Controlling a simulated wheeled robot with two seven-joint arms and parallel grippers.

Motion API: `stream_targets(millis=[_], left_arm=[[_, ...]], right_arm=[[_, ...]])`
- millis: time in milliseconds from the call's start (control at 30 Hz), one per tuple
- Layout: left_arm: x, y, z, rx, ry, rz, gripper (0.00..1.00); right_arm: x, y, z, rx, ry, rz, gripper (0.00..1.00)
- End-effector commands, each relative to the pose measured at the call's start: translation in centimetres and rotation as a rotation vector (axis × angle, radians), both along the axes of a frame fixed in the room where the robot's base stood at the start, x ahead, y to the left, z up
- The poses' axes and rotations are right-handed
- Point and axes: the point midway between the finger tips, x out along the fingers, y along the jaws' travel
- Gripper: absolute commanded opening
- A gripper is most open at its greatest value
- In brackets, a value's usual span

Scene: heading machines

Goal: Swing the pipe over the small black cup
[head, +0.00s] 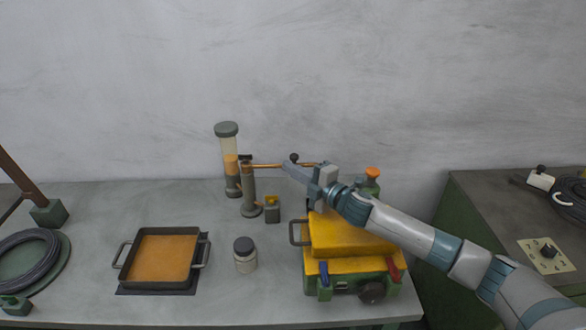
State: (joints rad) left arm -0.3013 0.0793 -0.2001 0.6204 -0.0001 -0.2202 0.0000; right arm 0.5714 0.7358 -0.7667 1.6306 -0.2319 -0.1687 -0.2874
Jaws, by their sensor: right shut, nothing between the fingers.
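The pipe (265,165) is a thin copper-coloured tube. It runs level to the right from the top of a grey post (249,190) and has a black knob (294,157) on it. My right gripper (286,167) is shut and empty, its tips at the pipe near the knob; I cannot tell whether they touch it. The gripper hides part of the pipe. A small dark cup (272,214) with something yellow in it stands just right of the post's foot, below and in front of the pipe. My left gripper is out of view.
A clear cylinder with amber liquid (229,155) stands behind the post. A yellow-topped green machine (350,265) sits under my right arm. A grey-lidded jar (245,256) and a handled tray (144,233) stand in front. The bench between tray and post is clear.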

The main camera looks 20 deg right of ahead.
Motion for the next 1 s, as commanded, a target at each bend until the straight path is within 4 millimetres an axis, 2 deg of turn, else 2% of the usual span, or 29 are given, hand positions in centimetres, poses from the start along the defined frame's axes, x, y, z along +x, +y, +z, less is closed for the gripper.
stream_targets(millis=[133,367,700,1000], left_arm=[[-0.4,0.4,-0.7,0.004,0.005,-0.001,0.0],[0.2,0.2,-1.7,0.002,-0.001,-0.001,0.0],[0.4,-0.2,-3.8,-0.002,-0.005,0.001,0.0],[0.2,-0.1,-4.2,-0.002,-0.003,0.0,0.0]], right_arm=[[-1.1,-0.7,-0.2,-0.001,0.0,0.0,0.0],[-3.0,-2.0,-0.3,-0.001,0.002,0.001,0.0],[-7.2,-4.6,-0.1,0.0,0.001,0.002,0.0],[-8.4,-5.4,0.3,0.001,0.0,0.002,0.0]])
